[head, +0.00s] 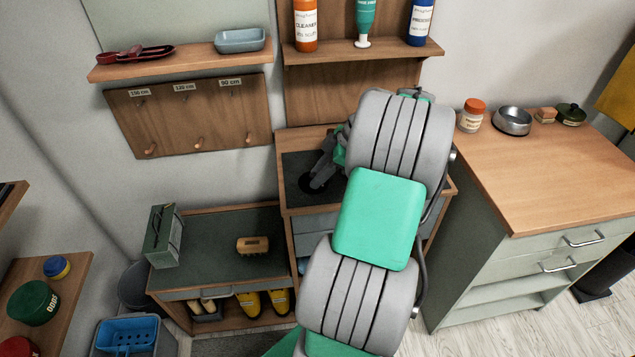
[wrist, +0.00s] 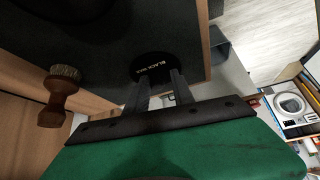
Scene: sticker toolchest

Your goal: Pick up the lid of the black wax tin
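The black wax tin's lid (wrist: 153,64) is a round black disc with pale "BLACK WAX" lettering, seen from above in the wrist view. In the head view it is a dark round shape (head: 308,186) on the dark-topped middle bench. Whether a tin body sits under it is hard to tell. My gripper (wrist: 160,80) has its two dark fingers apart, with the tips at the lid's near edge. Contact cannot be made out. In the head view my gripper (head: 327,170) is just above and right of the lid, partly hidden by my arm.
A wooden dauber brush (wrist: 60,95) stands left of the lid in the wrist view. On the right counter (head: 540,180) are an orange-capped jar (head: 471,116), a metal bowl (head: 512,121) and a dark green tin (head: 570,114). A shelf of bottles (head: 370,52) hangs above the bench.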

